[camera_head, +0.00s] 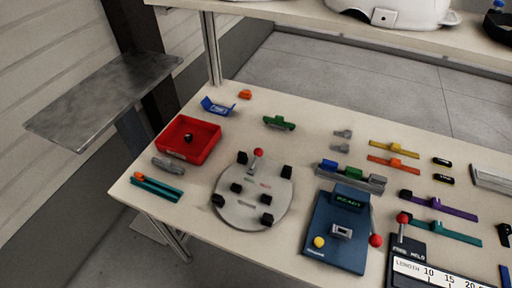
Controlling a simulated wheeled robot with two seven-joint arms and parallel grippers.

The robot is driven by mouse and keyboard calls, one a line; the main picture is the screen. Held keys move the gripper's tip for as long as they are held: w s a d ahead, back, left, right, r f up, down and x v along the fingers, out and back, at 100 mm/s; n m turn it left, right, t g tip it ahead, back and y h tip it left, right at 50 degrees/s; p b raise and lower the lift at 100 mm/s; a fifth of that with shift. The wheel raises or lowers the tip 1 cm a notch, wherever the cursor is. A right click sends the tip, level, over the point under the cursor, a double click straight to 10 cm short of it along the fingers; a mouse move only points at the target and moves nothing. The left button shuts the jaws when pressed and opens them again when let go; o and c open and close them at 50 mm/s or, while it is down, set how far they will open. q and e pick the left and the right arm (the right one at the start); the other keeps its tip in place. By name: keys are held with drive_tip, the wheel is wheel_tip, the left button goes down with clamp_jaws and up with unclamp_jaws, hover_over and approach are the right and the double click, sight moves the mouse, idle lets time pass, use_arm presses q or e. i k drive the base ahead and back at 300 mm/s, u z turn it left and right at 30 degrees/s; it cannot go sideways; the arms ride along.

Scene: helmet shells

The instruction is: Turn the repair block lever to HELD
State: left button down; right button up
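A black block (420,277) with a white LENGTH scale is at the bottom right edge, partly cut off by the frame. Small lettering on its top seems to read FREE and HELD, with FREE on the left. A red-knobbed lever (402,219) rises from its back left, nearer the FREE word; its exact setting is hard to tell. A second red-knobbed lever (258,153) stands at the back of a round grey plate (240,212) carrying several black blocks. Neither of my grippers is in view.
A blue device (325,235) with a READY display, yellow button and red side knob stands left of the black block. A red tray (188,139) is at left. Coloured strips lie at right. A shelf (300,12) with white helmet shells runs above the back.

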sight(258, 152)
drive_tip(key=z, duration=1.35)
drive_tip(key=k, duration=0.75)
drive_tip(key=u, duration=0.85)
drive_tip(key=i, duration=0.5)
